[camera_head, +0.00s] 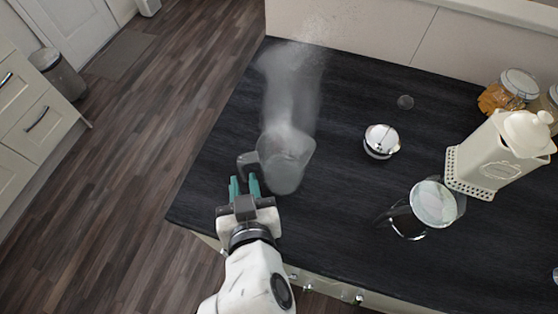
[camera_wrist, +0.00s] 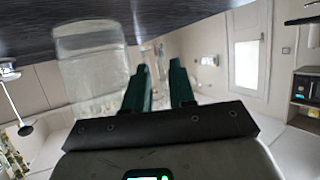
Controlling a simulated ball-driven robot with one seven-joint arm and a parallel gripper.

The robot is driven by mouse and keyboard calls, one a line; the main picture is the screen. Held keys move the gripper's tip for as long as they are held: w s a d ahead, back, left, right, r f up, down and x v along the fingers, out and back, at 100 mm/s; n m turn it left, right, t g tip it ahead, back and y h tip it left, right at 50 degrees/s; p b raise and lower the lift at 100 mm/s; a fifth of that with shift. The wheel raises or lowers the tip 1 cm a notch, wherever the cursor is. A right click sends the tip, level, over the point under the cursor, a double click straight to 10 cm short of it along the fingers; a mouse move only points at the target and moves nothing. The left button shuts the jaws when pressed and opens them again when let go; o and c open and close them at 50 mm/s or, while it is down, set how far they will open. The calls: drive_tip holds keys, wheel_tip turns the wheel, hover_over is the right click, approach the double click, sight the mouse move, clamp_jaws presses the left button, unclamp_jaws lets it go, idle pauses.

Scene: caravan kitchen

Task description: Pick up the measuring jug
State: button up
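A clear, see-through jug (camera_head: 284,160), which looks like the measuring jug, stands near the front left edge of the dark counter (camera_head: 340,225). Its grey handle (camera_head: 247,165) points left. My gripper (camera_head: 244,180) is open, with two green fingers apart at the handle's near side. I cannot tell whether the handle is between the fingertips. In the wrist view, the clear jug (camera_wrist: 90,65) shows to the left of my open fingers (camera_wrist: 159,68), and nothing is seen clasped between them.
A small silver-lidded pot (camera_head: 381,141) stands right of the jug. A glass-lidded kettle-like vessel (camera_head: 432,205), a cream canister (camera_head: 500,152) and a jar (camera_head: 507,92) stand further right. A faint whitish haze (camera_head: 290,80) shows behind the jug. The counter's left edge drops to the floor.

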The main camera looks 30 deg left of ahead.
sight(243, 177)
drive_tip(key=shift+p+x, duration=0.35)
drive_tip(key=shift+x, duration=1.85)
clamp_jaws()
